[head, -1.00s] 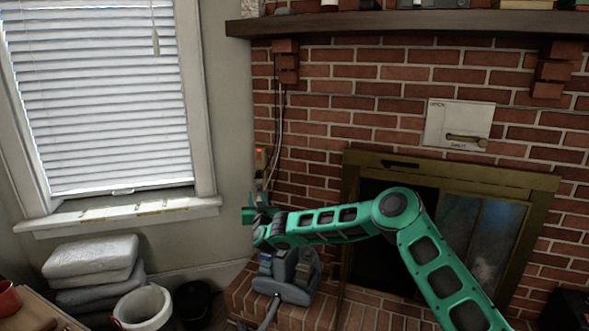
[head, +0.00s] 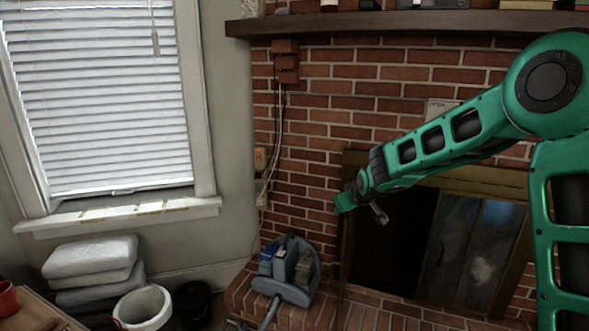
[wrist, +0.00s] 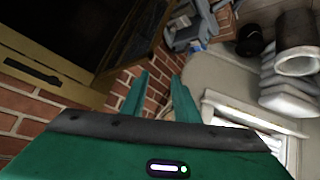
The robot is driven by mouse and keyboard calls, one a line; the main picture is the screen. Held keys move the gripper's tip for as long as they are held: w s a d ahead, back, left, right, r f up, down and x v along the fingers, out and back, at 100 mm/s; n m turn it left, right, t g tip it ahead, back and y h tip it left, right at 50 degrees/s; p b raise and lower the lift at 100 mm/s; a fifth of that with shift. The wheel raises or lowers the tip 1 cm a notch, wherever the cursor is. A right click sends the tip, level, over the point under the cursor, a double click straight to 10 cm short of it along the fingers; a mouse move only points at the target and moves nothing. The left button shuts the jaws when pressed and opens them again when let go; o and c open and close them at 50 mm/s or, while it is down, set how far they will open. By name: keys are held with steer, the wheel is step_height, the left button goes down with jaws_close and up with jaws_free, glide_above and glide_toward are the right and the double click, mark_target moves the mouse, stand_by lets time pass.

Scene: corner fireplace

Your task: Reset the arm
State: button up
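My green arm reaches in from the right of the head view, its elbow high and close to the camera. My gripper (head: 350,205) is at its far end, in front of the left edge of the fireplace opening, small and pointing away to the left. In the wrist view, my gripper (wrist: 161,76) shows two green fingers standing apart with a gap between them. Nothing is held between them; brick and floor show through.
A grey caddy (head: 290,268) with several items stands on the brick hearth (head: 380,312). The fireplace (head: 395,240) is behind my arm, with a mantel (head: 400,22) above. A white bucket (head: 145,306) and stacked cushions (head: 92,258) stand under the window (head: 100,100).

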steer(key=s+d+r+m+g+h, duration=0.2)
steer(key=s+d+m+g, duration=0.1)
steer(key=s+d, duration=0.85)
steer(key=s+d+r+m+g+h, duration=0.1)
steer(key=s+d+m+g+h, duration=0.15)
steer(key=s+d, duration=0.95)
steer(key=s+d+f+m+g+y, duration=0.1)
steer(key=s+m+g+y, duration=0.2)
steer(key=s, duration=2.7)
steer(key=m+g, duration=0.1)
steer(key=m, duration=0.2)
steer(key=shift+f, duration=0.35)
steer(key=shift+d, duration=0.1)
steer(key=shift+w+f, duration=0.25)
steer(key=shift+w, duration=0.4)
steer(key=shift+c, duration=0.7)
